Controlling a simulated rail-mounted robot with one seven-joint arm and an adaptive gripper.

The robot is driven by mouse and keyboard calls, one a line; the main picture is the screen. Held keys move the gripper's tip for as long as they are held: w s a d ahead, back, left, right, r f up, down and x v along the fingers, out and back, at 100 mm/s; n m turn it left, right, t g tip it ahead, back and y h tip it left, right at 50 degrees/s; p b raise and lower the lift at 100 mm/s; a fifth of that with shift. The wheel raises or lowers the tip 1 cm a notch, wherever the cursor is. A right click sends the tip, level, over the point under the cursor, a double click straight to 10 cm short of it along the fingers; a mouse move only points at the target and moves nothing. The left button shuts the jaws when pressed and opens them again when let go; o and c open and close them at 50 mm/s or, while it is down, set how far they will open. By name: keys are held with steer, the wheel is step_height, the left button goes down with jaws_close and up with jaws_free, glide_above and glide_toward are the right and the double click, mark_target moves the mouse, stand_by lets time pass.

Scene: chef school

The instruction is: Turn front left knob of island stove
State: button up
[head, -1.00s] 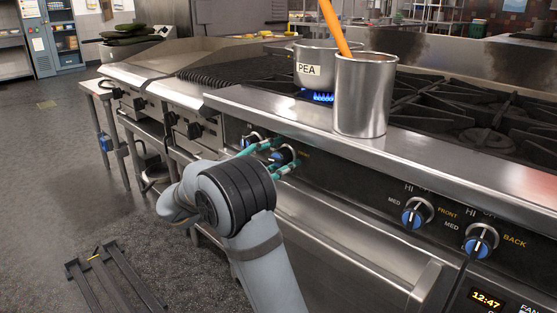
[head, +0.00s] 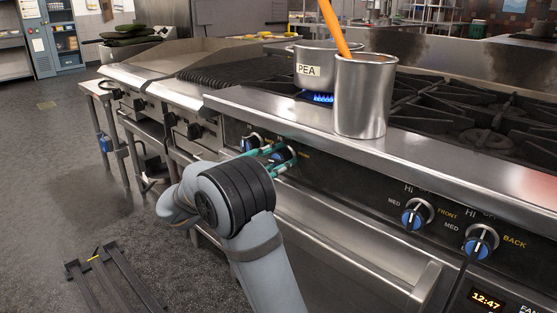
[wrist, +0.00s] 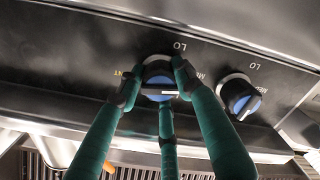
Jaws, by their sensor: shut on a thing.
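The knob I hold (wrist: 158,91), blue-faced with a black grip and a pale pointer line, is on the dark front panel of the stove. The visible lettering beside it ends in "NT", and "LO" shows by its rim. In the head view it is the right knob (head: 278,156) of the left pair, partly hidden by my fingers. My gripper (wrist: 158,88), with green fingers and dark tips, is shut around this knob; it also shows in the head view (head: 275,158). The pot labelled PEA (head: 308,68) stands above a lit blue flame (head: 318,98).
A neighbouring blue knob (wrist: 240,97) sits close beside my fingers. A steel canister (head: 362,95) with an orange utensil (head: 333,27) stands on the stove's front ledge. Two more knobs (head: 414,218) (head: 480,245) are farther right. An oven handle (head: 370,270) runs below the panel.

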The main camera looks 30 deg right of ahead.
steer(key=shift+r+n, duration=0.1)
steer(key=shift+n, duration=0.2)
steer(key=n+p, duration=0.5)
steer(key=shift+r+n, duration=0.15)
steer(key=shift+n, duration=0.15)
steer(key=n+p, duration=0.3)
steer(key=p, duration=0.1)
steer(key=shift+n, duration=0.4)
steer(key=shift+f+n+p, duration=0.2)
steer(key=shift+n+p, duration=0.55)
steer(key=shift+n, duration=0.15)
steer(key=o, duration=1.1)
steer(key=shift+o, duration=0.3)
